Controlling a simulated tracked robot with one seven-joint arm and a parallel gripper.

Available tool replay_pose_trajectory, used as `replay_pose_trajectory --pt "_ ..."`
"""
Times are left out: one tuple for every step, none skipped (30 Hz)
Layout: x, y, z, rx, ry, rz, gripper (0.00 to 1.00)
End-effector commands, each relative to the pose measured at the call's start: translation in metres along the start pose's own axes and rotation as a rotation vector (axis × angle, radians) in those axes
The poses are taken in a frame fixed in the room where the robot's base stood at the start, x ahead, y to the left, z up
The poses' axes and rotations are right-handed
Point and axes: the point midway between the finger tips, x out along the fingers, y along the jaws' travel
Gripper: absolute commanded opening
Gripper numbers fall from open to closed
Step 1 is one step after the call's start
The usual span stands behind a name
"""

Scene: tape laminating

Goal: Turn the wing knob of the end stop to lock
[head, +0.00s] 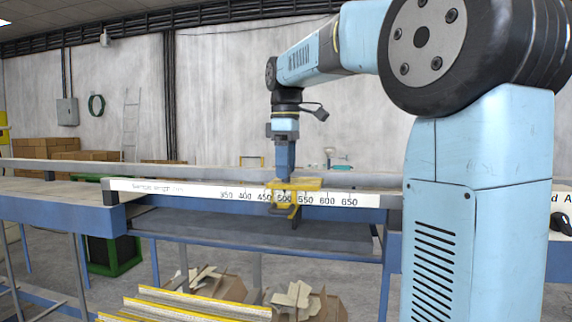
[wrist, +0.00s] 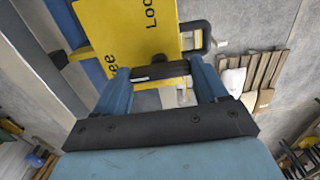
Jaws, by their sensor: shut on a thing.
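The yellow end stop (head: 308,185) sits on the white length scale (head: 150,187), near the 500 mark. In the wrist view its yellow plate (wrist: 125,30) carries partly cut-off lettering, "Loc" and "ee". The dark wing knob (wrist: 158,71) shows between the fingers of my gripper (wrist: 160,78), which is shut on it. The knob's exact angle is hard to tell, as the fingers cover its ends. In the head view my gripper (head: 284,176) points down onto the end stop from above, and the fingertips are hard to make out.
A black handle-like bar (wrist: 200,38) sticks out beside the yellow plate. A long grey rail (head: 200,167) runs behind the scale. Below the bench are yellow-edged strips (head: 190,303) and boxes of scrap wood (head: 298,297). Free room lies above the bench.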

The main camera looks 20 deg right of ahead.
Motion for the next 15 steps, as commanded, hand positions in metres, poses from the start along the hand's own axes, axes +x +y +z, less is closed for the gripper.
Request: replay_pose_trajectory --pt "-0.0002 0.0002 0.0000 0.000 0.000 0.001 0.59" --pt "-0.0002 0.0002 0.0000 0.000 0.000 0.001 0.56" --pt "-0.0002 0.0003 0.0000 0.000 0.000 0.001 0.52" --pt "-0.0002 0.0003 0.0000 0.000 0.000 0.001 0.49" --pt "-0.0002 0.0003 0.0000 0.000 0.000 0.001 0.46" --pt "-0.0002 0.0003 0.0000 0.000 0.000 0.001 0.42" --pt "-0.0003 0.0003 0.0000 0.000 0.000 0.001 0.42" --pt "-0.0003 0.0003 0.0000 0.001 0.000 0.001 0.42" --pt "-0.0003 0.0003 0.0000 0.002 0.000 0.001 0.42" --pt "-0.0003 0.0003 0.0000 0.004 0.000 0.001 0.42" --pt "-0.0003 0.0003 0.0000 0.007 0.001 0.001 0.42" --pt "-0.0003 0.0003 0.0000 0.012 0.001 0.001 0.42" --pt "-0.0003 0.0003 0.0000 0.018 0.001 0.001 0.42" --pt "-0.0004 0.0003 0.0000 0.024 0.001 0.001 0.42" --pt "-0.0004 0.0003 -0.0001 0.035 0.001 0.001 0.42"
